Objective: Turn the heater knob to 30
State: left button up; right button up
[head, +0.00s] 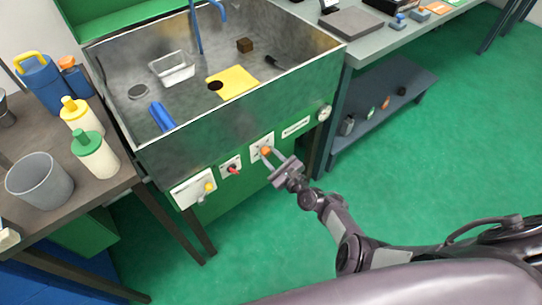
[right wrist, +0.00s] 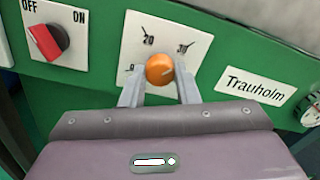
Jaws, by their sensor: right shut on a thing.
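The orange heater knob (head: 266,151) sits on a white dial plate on the green front panel below the sink. In the right wrist view the knob (right wrist: 159,69) is round, with marks that read as 20 above it and 30 to its upper right. My right gripper (head: 269,157) has its two fingers on either side of the knob, shut on it; its fingers (right wrist: 160,82) also show in the right wrist view. No pointer on the knob can be made out, so its setting is unclear. My left gripper is not in view.
A yellow knob (head: 208,187) is farther left. A round gauge (head: 324,112) is at the panel's right end. The green floor at right is open.

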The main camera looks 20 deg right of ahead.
dwell(0.5)
jog(key=o, duration=1)
jog(key=shift+s+d, duration=0.2)
jog(key=shift+s, duration=0.35)
jog(key=p+v, duration=0.2)
jog(key=v, duration=0.4)
jog(key=shift+s+d, duration=0.1)
jog(key=shift+s, duration=0.25)
